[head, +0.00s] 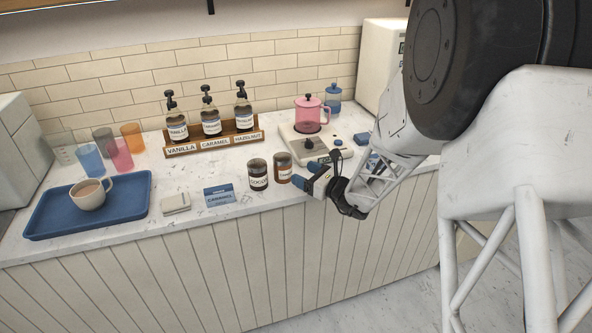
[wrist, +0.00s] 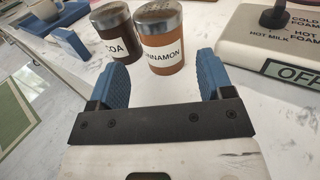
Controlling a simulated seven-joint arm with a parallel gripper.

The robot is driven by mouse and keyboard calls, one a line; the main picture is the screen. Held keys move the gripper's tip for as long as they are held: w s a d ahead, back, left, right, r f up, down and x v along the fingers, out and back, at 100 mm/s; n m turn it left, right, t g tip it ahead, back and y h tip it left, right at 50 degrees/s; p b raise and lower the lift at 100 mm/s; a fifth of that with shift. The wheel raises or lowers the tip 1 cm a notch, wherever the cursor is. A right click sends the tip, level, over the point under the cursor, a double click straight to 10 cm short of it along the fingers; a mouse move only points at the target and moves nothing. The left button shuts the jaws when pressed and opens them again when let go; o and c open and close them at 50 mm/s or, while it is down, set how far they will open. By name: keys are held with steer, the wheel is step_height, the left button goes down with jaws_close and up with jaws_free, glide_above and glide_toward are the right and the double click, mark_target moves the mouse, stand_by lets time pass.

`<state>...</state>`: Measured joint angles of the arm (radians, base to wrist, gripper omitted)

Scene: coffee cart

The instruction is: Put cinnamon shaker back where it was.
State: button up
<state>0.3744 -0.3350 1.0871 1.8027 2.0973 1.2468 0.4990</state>
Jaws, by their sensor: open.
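The cinnamon shaker (head: 283,168) stands upright on the white counter, an orange-brown jar with a metal lid. It also shows in the wrist view (wrist: 160,45), just beyond the gap between my fingers. The dark cocoa shaker (head: 258,175) stands upright beside it on the left, and in the wrist view (wrist: 116,36) it is beyond my left finger. My gripper (head: 305,178) is open and empty at the counter's front edge, right of the cinnamon shaker in the head view. In the wrist view its blue fingers (wrist: 160,82) are spread wide; I cannot tell whether either touches a jar.
A milk frother base (head: 310,140) with a pink pitcher (head: 312,112) stands behind my gripper. A blue card sign (head: 219,196) and a small pale box (head: 175,204) lie left of the jars. A blue tray (head: 50,222) holds a cup. A syrup rack (head: 214,143) stands behind.

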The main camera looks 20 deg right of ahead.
steer(key=shift+v, duration=1.45)
steer(key=s+a+r+n+g+y, duration=0.1)
steer(key=s+a+r+n+g, duration=1)
steer(key=s+a+n, duration=0.3)
steer(key=s+d+r+n+h, duration=0.1)
steer(key=s+r+n+h, duration=0.1)
steer(key=s+n, duration=0.3)
steer(key=s+d+r+n+g+h, duration=0.1)
steer(key=s+r+n+h, duration=0.1)
steer(key=s+n+h, duration=0.3)
steer(key=s+r+n+h, duration=0.2)
steer(key=s+n+h, duration=0.2)
steer(key=s, duration=0.5)
steer(key=shift+d+r+n, duration=0.35)
steer(key=shift+d+n, duration=0.05)
steer(key=shift+n, duration=0.1)
steer(key=shift+s, duration=0.15)
